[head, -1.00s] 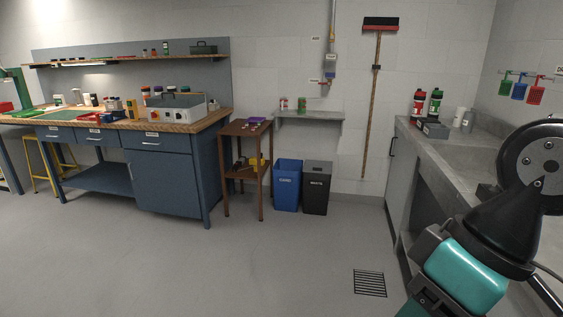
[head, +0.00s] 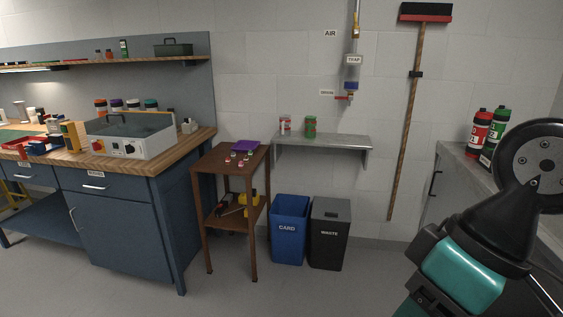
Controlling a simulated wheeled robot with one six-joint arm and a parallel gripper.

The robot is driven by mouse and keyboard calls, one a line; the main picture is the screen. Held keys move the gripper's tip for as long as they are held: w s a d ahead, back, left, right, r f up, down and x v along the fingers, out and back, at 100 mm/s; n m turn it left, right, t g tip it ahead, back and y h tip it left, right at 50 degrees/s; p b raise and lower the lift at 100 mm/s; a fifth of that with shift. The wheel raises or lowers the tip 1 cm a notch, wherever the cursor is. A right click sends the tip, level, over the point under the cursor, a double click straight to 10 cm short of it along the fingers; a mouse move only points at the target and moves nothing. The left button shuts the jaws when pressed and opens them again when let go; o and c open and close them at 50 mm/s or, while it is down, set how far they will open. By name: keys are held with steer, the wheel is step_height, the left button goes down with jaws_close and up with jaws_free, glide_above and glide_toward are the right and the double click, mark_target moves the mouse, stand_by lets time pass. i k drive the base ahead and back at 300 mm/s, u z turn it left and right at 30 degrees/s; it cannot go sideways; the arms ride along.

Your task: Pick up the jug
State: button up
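I cannot make out a jug in the head view. My own arm, with a dark round joint and teal and black links, fills the right side and hides part of the grey counter (head: 456,157) there. My gripper is not in view, so I cannot see whether it holds anything.
A wooden-topped blue workbench (head: 120,213) stands at left with a grey device (head: 130,137) on it. A brown two-tier stand (head: 206,168), a blue CARD bin (head: 288,232) and a dark WASTE bin (head: 330,235) line the wall below a wall shelf (head: 325,142). The front floor is clear.

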mark_target(311, 121)
steer(key=i, duration=3.6)
steer(key=u, duration=1.3)
